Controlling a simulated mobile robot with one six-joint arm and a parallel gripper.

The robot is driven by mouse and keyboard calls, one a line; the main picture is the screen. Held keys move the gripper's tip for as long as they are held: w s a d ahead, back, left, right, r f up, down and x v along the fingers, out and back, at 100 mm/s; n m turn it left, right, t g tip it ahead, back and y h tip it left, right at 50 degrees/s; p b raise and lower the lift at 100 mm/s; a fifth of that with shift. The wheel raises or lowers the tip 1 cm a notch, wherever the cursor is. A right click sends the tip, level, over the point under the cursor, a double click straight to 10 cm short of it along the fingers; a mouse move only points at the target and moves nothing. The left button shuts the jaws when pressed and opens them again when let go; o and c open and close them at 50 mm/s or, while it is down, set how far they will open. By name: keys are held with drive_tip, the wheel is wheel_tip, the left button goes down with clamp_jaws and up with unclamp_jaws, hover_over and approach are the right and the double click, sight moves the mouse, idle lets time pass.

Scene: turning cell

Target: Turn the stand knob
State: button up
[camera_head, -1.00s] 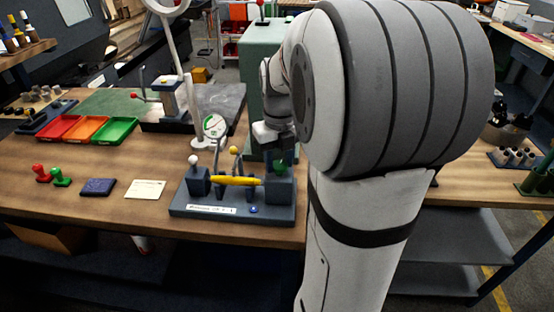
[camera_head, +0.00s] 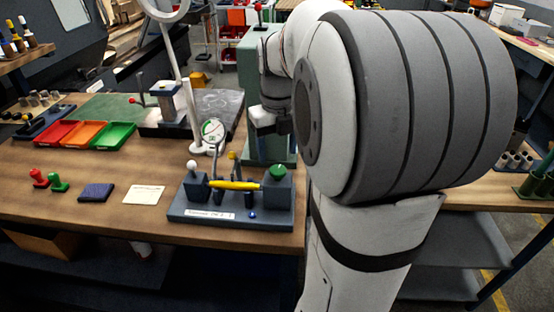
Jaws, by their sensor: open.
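A dark grey bench stand (camera_head: 190,214) sits near the front edge of the wooden table. It carries a yellow bar (camera_head: 234,185) lying across it and a dial gauge (camera_head: 212,130) behind. A green knob (camera_head: 278,171) tops the right-hand block, and a white ball knob (camera_head: 192,165) the left-hand one. A small blue knob (camera_head: 252,215) is low on the front. I cannot tell for certain which one is the stand knob. My gripper (camera_head: 262,122) is open, above and behind the green knob and apart from it. My arm partly hides the gripper, and its fingertips are small.
A pale green machine column (camera_head: 250,60) stands close behind my gripper. Red, orange and green trays (camera_head: 113,136) lie at left. Red and green stamps (camera_head: 38,178), a blue pad (camera_head: 96,193) and a white card (camera_head: 146,195) lie left of the stand. My arm blocks the right.

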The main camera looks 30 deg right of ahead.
drive_tip(key=shift+r, duration=1.45)
drive_tip(key=shift+a, duration=0.1)
drive_tip(key=shift+s+a+f+n, duration=0.1)
drive_tip(key=shift+s+a+n, duration=0.1)
drive_tip(key=shift+n, duration=0.4)
drive_tip(key=s+a+f+n+t, duration=0.1)
drive_tip(key=s+a+f+n, duration=0.3)
drive_tip(key=n, duration=1.3)
drive_tip(key=s+a+f+n+t, duration=0.1)
drive_tip(key=s+a+f+n, duration=0.3)
drive_tip(key=n, duration=1.4)
drive_tip(key=s+a, duration=0.4)
drive_tip(key=shift+s+n+t, duration=0.15)
drive_tip(key=shift+n+t, duration=0.15)
drive_tip(key=shift+t, duration=0.1)
